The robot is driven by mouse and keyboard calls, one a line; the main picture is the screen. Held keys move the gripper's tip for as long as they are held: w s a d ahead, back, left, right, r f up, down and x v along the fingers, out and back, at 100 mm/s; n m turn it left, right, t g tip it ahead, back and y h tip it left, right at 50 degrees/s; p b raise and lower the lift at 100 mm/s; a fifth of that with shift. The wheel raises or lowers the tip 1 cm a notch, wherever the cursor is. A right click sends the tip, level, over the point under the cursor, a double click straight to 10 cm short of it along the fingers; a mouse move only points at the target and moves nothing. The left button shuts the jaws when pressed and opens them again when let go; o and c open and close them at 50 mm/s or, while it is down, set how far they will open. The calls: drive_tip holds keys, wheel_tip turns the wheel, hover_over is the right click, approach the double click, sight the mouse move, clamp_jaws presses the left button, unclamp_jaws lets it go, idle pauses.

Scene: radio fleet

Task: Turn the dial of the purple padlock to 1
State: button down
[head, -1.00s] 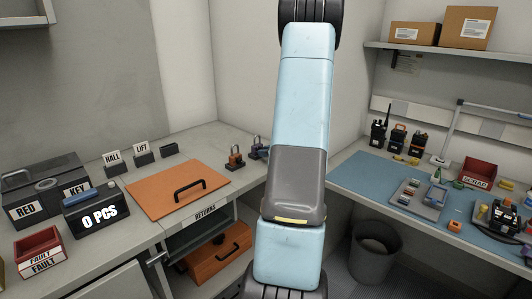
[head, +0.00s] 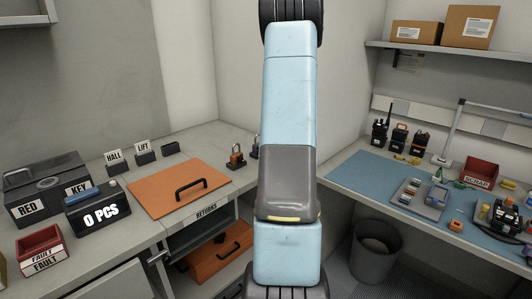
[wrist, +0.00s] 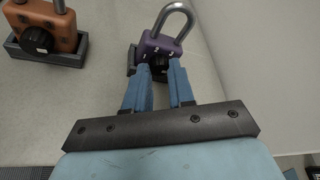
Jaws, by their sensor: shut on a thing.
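The purple padlock (wrist: 167,45) stands on a dark base at the top middle of the wrist view, with its grey shackle upward. Its black dial (wrist: 158,63) faces me, with small white marks around it that are too small to read surely. My gripper (wrist: 158,68) has its two blue fingertips at either side of the dial, shut on it. In the head view the purple padlock (head: 255,148) is mostly hidden behind my arm, and my gripper is out of sight there.
An orange padlock (wrist: 45,28) with a black dial stands left of the purple one; it also shows in the head view (head: 236,156). An orange board with a handle (head: 178,188) lies on the left bench. A wall rises close behind the padlocks.

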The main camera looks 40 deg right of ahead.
drive_tip(key=c, duration=0.9)
unclamp_jaws()
drive_tip(key=shift+c, duration=0.2)
drive_tip(key=v, duration=1.3)
drive_tip(key=shift+s+a, duration=0.15)
drive_tip(key=shift+s, duration=0.2)
